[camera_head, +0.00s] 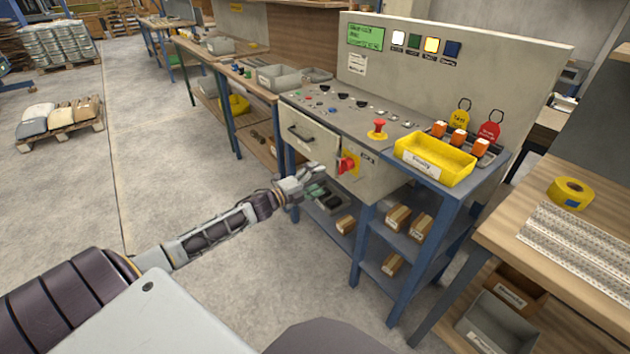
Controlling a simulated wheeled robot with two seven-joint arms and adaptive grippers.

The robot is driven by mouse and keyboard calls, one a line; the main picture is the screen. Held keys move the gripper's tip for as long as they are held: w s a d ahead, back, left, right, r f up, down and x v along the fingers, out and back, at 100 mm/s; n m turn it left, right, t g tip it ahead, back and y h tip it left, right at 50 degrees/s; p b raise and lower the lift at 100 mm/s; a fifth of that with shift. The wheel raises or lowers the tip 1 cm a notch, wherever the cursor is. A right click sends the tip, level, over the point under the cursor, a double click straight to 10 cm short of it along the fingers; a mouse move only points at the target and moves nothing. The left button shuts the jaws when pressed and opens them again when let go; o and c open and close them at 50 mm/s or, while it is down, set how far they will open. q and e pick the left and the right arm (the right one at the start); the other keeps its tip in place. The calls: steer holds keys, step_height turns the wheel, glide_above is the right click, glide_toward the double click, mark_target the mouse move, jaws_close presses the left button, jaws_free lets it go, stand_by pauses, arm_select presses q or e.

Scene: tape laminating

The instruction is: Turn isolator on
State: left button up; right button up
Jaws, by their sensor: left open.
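The isolator (347,163) is a red rotary handle on a yellow plate, on the front of the grey control bench (378,182). Its exact angle is too small to read. My left arm reaches in from the lower left. My left gripper (318,172) is open and empty, just left of the red handle, with its fingers pointing towards it. A small gap seems to separate them, but contact is hard to judge. My right gripper is not in view.
A drawer (309,138) sits left of the isolator. A red emergency button (378,127) and a yellow bin (436,160) stand on the bench top. Small boxes (397,217) lie on the shelves below. A wooden table (573,215) stands at right.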

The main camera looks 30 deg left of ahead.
arm_select(q)
steer(key=shift+s+a, duration=0.1)
steer(key=shift+s, duration=0.3)
stand_by(0.6)
